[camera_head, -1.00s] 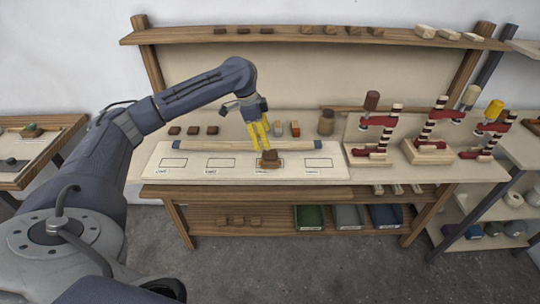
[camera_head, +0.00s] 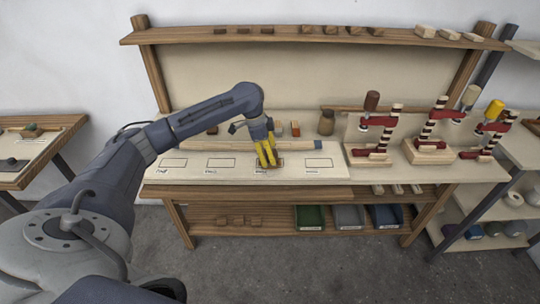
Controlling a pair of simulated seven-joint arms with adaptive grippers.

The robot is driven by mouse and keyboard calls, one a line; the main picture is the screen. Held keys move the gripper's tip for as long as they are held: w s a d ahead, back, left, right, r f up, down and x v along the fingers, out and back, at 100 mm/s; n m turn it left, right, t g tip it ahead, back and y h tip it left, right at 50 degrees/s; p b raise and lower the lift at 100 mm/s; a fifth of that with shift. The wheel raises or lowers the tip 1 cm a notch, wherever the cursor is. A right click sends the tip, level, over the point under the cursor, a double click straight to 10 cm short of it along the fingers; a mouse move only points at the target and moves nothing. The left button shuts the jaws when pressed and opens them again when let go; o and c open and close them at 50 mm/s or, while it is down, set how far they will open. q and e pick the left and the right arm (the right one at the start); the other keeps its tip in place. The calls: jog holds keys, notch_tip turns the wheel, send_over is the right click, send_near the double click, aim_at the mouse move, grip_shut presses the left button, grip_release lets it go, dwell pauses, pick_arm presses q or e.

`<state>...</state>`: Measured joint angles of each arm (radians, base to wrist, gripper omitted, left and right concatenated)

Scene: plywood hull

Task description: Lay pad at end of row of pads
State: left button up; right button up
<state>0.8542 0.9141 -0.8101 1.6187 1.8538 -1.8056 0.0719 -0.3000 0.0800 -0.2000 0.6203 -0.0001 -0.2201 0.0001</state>
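The pale board (camera_head: 190,174) on the bench carries a row of printed outlines. My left gripper (camera_head: 267,164) has its yellow fingers pointing down at the third outline from the left. Brown shows around the fingertips there, but the fingers cover most of it, so I cannot make out the pad or whether the fingers grip it. A brown pad (camera_head: 212,130) lies behind the board, partly beside my arm. My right gripper is not in view.
A long wooden strip (camera_head: 295,145) with dark ends lies along the board's back. A grey block and an orange block (camera_head: 295,128) stand behind it. Red clamps (camera_head: 378,121) stand at the right. The fourth outline (camera_head: 319,163) is clear.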

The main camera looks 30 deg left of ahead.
pick_arm(q)
jog(key=c, duration=1.2)
jog(key=shift+o, duration=0.2)
jog(key=shift+r, duration=0.1)
jog(key=shift+r, duration=9.55)
jog(key=w+a+f+n+y, duration=0.1)
jog(key=w+a+n, duration=0.1)
jog(key=a+n, duration=0.4)
jog(key=w+a+f+n+y, duration=0.1)
jog(key=w+a+n+y, duration=0.1)
jog(key=a+n, duration=0.4)
jog(key=w+a+f+n+t+y, duration=0.1)
jog(key=w+a+n, duration=0.3)
jog(key=a, duration=0.8)
jog(key=shift+a+n, duration=0.35)
jog(key=shift+n, duration=0.65)
